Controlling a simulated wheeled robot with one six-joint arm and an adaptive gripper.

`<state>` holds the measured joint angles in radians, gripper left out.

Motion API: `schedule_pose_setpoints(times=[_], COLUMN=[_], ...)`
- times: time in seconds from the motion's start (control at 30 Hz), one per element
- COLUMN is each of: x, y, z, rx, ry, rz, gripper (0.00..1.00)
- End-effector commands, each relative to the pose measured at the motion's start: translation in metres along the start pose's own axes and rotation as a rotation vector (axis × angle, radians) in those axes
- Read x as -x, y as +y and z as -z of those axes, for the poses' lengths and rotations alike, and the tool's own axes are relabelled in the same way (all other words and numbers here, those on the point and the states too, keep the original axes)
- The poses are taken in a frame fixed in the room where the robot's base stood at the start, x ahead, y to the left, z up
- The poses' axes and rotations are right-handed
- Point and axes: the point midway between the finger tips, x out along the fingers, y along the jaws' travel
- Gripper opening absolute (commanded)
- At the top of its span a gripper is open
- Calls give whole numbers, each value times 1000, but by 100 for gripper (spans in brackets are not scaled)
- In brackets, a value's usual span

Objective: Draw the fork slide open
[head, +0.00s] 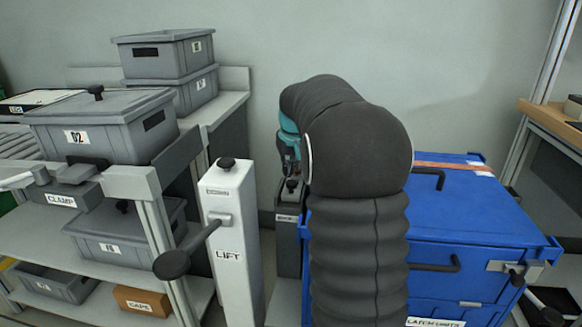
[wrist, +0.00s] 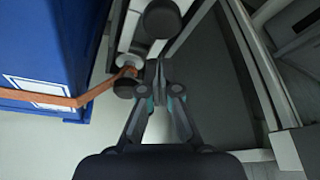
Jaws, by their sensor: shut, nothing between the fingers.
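I cannot pick out the fork slide for certain. A dark device with a small knob (head: 291,185) on top and a label too small to read stands behind my arm in the head view. In the wrist view, my gripper (wrist: 157,72) is shut and empty, with its fingertips together. Beside the tips are a dark round knob (wrist: 125,89) to the left and another round knob (wrist: 160,18) above. I cannot tell whether the fingers touch either.
A blue cabinet (head: 470,215) with black handles stands right of my arm; an orange strap (wrist: 60,101) runs along it. A white LIFT post (head: 230,240) with a lever stands left. Farther left, a rack holds grey bins (head: 105,125) above a CLAMP label.

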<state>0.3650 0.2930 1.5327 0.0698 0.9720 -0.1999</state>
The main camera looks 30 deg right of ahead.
Motion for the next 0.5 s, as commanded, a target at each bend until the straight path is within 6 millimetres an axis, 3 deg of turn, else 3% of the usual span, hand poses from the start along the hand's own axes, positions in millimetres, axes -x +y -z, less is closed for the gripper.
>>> schedule_pose_setpoints(times=[0.1, 0.5], x=[7, 77], y=[-4, 6], z=[13, 10], rx=[6, -9], ry=[5, 6], rz=[2, -3], gripper=[0, 0])
